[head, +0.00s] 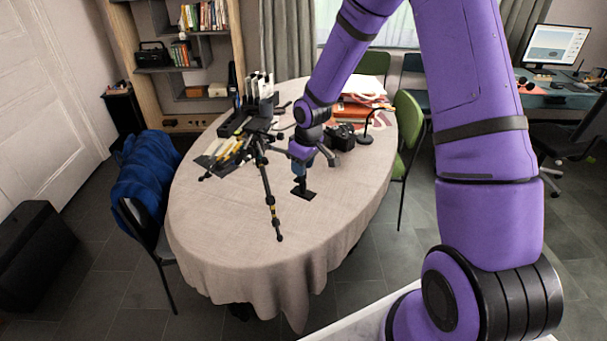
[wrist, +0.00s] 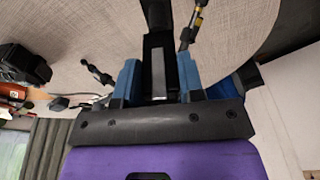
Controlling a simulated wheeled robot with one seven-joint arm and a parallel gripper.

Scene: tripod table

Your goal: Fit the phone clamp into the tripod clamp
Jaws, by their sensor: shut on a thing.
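My gripper (head: 300,168) is low over the middle of the table, to the right of the tripod. Its blue fingers (wrist: 158,82) are shut on a black piece with a grey strip, which looks like the phone clamp (wrist: 157,50). The clamp's dark flat end (head: 303,193) shows below the fingers in the head view; I cannot tell whether it touches the cloth. The black tripod (head: 267,185) stands on the table with its legs spread. The tripod clamp at its top (head: 252,126) is hard to tell from dark things behind. One tripod leg (wrist: 190,28) shows in the wrist view.
The oval table (head: 215,250) has a beige cloth, with clear room at the front. A camera (head: 341,137), a small black stand (head: 365,138) and stacked books (head: 360,112) lie behind my gripper. A dark organizer (head: 258,100) is behind the tripod. Chairs surround the table.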

